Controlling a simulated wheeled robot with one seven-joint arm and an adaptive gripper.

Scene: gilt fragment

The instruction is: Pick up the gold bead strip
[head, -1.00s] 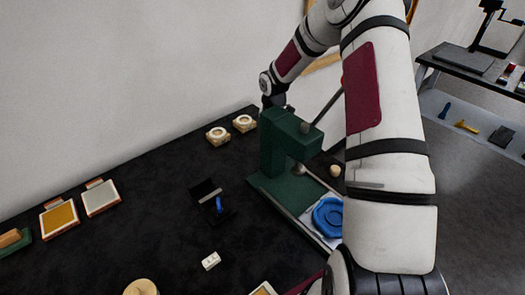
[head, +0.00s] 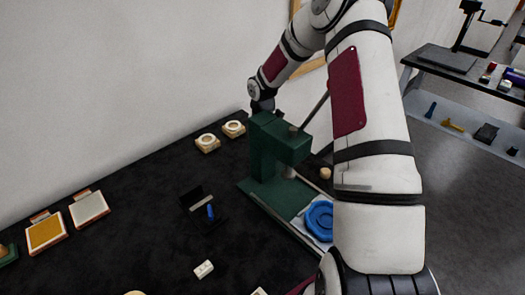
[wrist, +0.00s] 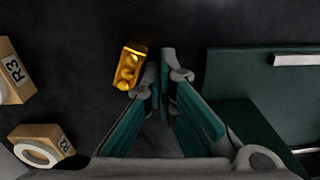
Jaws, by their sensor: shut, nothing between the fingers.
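The gold bead strip (wrist: 130,66), a short shiny gold bar with rounded beads, lies on the dark table top in the wrist view. My gripper (wrist: 166,62) is shut and empty. In the picture its fingertips are just to the right of the strip, apart from it; their height above the table is hard to tell. In the head view the strip is hidden, and my arm reaches down behind the green press (head: 275,150), which hides my fingertips.
The press's green base (wrist: 255,75) is right of my gripper. Tan ring blocks marked R3 (wrist: 12,70) and R2 (wrist: 42,145) stand to the left.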

